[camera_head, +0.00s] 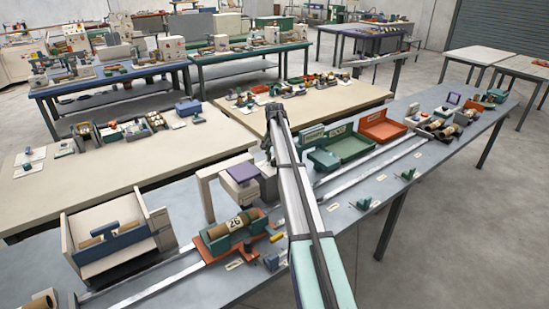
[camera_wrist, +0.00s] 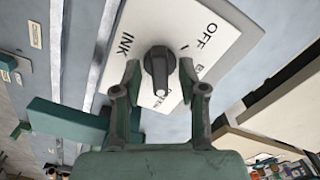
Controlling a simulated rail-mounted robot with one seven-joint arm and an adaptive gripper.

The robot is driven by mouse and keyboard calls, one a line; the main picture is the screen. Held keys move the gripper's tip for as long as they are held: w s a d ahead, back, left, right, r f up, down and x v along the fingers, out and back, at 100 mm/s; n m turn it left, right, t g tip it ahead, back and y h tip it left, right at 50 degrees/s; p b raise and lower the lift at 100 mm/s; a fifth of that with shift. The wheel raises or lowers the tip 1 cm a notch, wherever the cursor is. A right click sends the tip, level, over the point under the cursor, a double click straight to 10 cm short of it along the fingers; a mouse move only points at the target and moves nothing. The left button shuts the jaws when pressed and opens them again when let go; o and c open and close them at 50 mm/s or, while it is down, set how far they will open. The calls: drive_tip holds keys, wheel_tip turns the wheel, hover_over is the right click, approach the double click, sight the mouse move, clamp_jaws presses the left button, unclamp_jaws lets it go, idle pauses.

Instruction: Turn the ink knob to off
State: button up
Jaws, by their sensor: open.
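In the wrist view, a dark grey ink knob (camera_wrist: 158,72) stands on a white plate (camera_wrist: 215,28) marked INK and OFF. Other lettering on the plate is partly hidden by my fingers and the knob. My gripper (camera_wrist: 159,67) is open, with one fingertip on each side of the knob. I cannot tell whether either finger touches it. In the head view I cannot make out the knob.
A teal block (camera_wrist: 65,118) lies left of my fingers in the wrist view. The head view shows a long bench (camera_head: 340,222) with a numbered roll (camera_head: 235,224), a green tray (camera_head: 340,146) and an orange tray (camera_head: 381,127). My arm crosses above the bench.

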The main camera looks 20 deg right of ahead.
clamp_jaws()
drive_tip(key=shift+n, duration=0.3)
drive_tip(key=n+b, duration=0.2)
drive_tip(key=n, duration=0.3)
drive_tip(key=shift+f+n+b, duration=0.1)
drive_tip(key=shift+n+b, duration=0.2)
drive_tip(key=shift+b, duration=0.05)
drive_tip(key=n+b, duration=0.1)
drive_tip(key=n, duration=0.4)
drive_tip(key=shift+n, duration=0.4)
